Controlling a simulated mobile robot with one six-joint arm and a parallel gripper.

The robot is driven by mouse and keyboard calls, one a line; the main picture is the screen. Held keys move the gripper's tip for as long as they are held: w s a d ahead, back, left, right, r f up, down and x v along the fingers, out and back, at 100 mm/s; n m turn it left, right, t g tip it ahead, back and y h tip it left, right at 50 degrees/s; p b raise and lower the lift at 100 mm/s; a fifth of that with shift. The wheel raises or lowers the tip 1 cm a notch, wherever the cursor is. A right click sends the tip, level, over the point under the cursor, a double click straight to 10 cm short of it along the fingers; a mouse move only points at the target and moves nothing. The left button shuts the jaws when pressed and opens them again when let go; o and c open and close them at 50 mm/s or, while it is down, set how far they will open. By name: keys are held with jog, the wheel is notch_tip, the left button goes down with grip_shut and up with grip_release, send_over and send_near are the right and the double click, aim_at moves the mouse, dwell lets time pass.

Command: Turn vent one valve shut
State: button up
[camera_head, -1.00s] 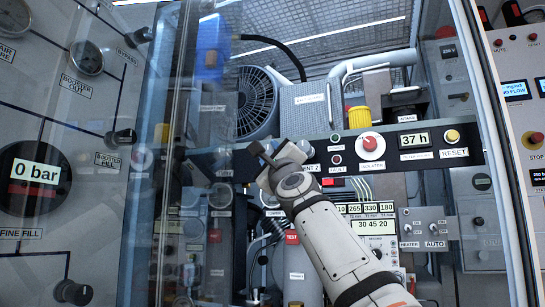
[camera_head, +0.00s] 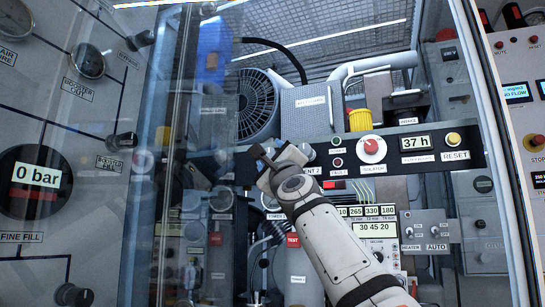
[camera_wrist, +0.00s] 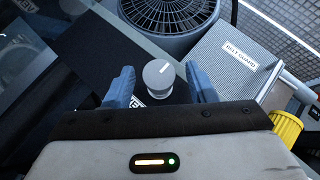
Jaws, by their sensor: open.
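A grey round knob (camera_wrist: 159,74) with a pale mark on its top sits on the dark panel strip in the wrist view. It stands between the two blue fingers of my gripper (camera_wrist: 160,71), with a visible gap on each side. The fingers are open. A white label just below the knob is mostly hidden, so I cannot read its name. In the head view my gripper (camera_head: 263,162) is at the strip, just left of the VENT 2 label (camera_head: 309,172), and hides the knob there. Another knob (camera_head: 306,150) shows just right of my gripper.
A fan (camera_wrist: 172,12) and a belt guard (camera_wrist: 238,58) lie beyond the strip. A red isolator knob (camera_head: 372,149) and a yellow RESET button (camera_head: 453,139) are farther right. A clear glass door (camera_head: 185,110) stands close at the left.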

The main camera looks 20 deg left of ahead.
notch_tip(320, 180, up, 10)
jog(key=p, duration=0.9)
jog(key=shift+p, duration=0.35)
